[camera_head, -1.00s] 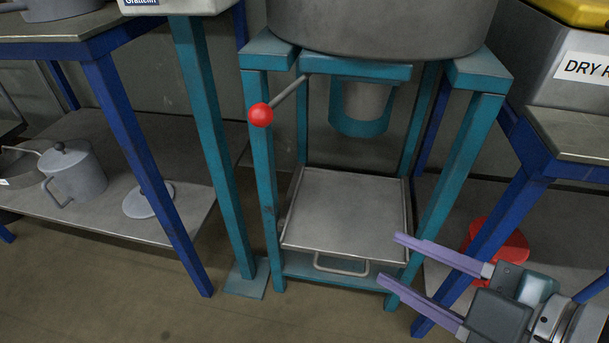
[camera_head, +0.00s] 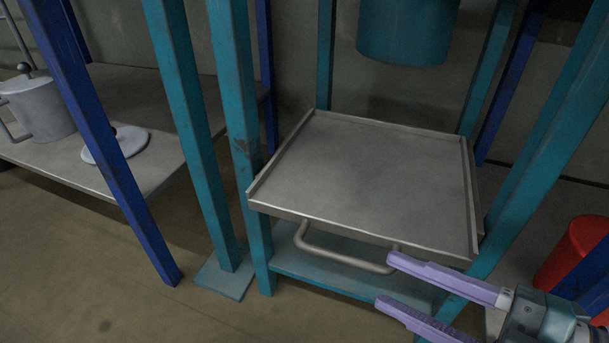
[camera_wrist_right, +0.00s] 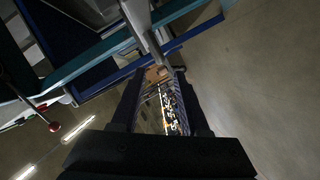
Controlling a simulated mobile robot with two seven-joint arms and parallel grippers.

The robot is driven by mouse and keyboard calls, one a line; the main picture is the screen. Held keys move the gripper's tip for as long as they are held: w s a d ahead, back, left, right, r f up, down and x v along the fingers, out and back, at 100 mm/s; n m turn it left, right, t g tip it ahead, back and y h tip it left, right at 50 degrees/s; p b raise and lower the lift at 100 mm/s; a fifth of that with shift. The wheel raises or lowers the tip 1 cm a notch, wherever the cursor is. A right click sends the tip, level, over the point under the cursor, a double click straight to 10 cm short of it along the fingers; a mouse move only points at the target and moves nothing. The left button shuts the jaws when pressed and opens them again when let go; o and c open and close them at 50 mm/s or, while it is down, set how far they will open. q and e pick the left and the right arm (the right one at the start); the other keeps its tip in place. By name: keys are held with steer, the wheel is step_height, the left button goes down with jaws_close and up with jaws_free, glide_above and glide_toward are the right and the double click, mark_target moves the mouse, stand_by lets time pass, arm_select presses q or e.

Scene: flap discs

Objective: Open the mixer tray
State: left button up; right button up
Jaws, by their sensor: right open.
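The mixer tray (camera_head: 370,180) is a flat grey metal tray with raised side rims, set low between the teal legs of the mixer stand. Its bent tube handle (camera_head: 340,256) hangs below the front edge. My right gripper (camera_head: 384,282) has two purple fingers, open and empty. Its upper fingertip shows right beside the handle's right end; I cannot tell whether it touches. In the right wrist view the open jaws (camera_wrist_right: 160,80) also show, with a pale bar between or beyond them. My left gripper is not in view.
A teal crossbar shelf (camera_head: 350,280) lies under the tray. Teal legs (camera_head: 236,130) stand on both sides. A red bucket (camera_head: 575,255) is at the right. A grey pot (camera_head: 38,108) and lid (camera_head: 105,150) sit on a low shelf at the left. The floor in front is clear.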

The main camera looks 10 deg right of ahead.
mark_target(360, 267)
steer(key=b+x, duration=0.3)
steer(key=x, duration=0.3)
steer(key=shift+w+a+f, duration=0.1)
steer(key=shift+w+f, duration=0.05)
steer(key=shift+w, duration=0.05)
steer(key=shift+w+a, duration=0.4)
steer(key=shift+w, duration=0.05)
jaws_close()
stand_by(0.8)
